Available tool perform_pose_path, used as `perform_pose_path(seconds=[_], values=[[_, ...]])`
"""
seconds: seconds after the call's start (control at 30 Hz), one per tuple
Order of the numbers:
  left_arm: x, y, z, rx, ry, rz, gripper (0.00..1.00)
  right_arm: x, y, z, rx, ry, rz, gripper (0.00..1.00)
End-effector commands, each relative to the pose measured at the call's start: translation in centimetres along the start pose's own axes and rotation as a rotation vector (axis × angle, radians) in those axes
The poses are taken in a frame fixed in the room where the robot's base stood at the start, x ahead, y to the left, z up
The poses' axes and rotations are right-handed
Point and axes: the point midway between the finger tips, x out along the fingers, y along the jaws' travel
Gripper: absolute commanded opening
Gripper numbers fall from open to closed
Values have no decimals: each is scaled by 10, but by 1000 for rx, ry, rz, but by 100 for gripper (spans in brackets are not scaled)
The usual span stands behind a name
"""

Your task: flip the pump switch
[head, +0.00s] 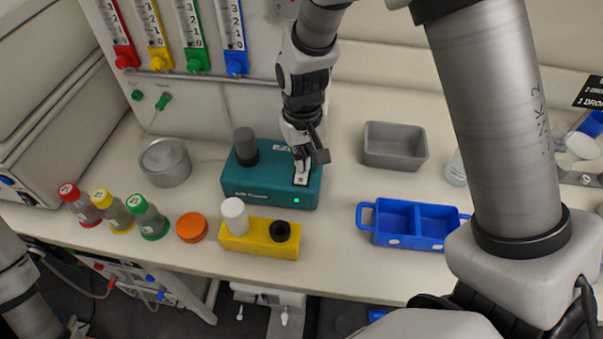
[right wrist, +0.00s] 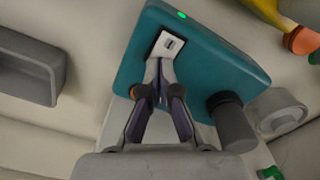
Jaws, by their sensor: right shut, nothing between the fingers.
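The pump is a teal box (head: 262,190) with a dark grey cylinder on top and a lit green light on its front. It also shows in the right wrist view (right wrist: 215,62). Its switch sits on a small white plate (head: 301,180), seen in the right wrist view (right wrist: 172,43) as a pale plate with a dark-edged rocker. My right gripper (head: 302,162) is shut and empty, pointing down, with its fingertips (right wrist: 160,64) at the plate's edge. I cannot tell whether they touch the switch. My left gripper is out of view; only part of that arm shows at lower left.
A yellow block (head: 260,246) with a white and a black cap stands in front of the pump. Bottles (head: 115,212), an orange lid (head: 191,227) and a metal dish (head: 165,163) lie left. A grey bin (head: 394,147) and blue tray (head: 395,241) stand right.

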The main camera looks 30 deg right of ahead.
Motion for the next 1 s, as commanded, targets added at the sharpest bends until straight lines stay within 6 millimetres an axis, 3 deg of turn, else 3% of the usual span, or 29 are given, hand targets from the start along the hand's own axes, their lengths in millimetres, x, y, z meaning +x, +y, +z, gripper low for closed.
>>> perform_pose_path(seconds=[1.0], values=[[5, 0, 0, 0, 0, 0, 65, 12, 0, 0, 0, -1, 0, 0]])
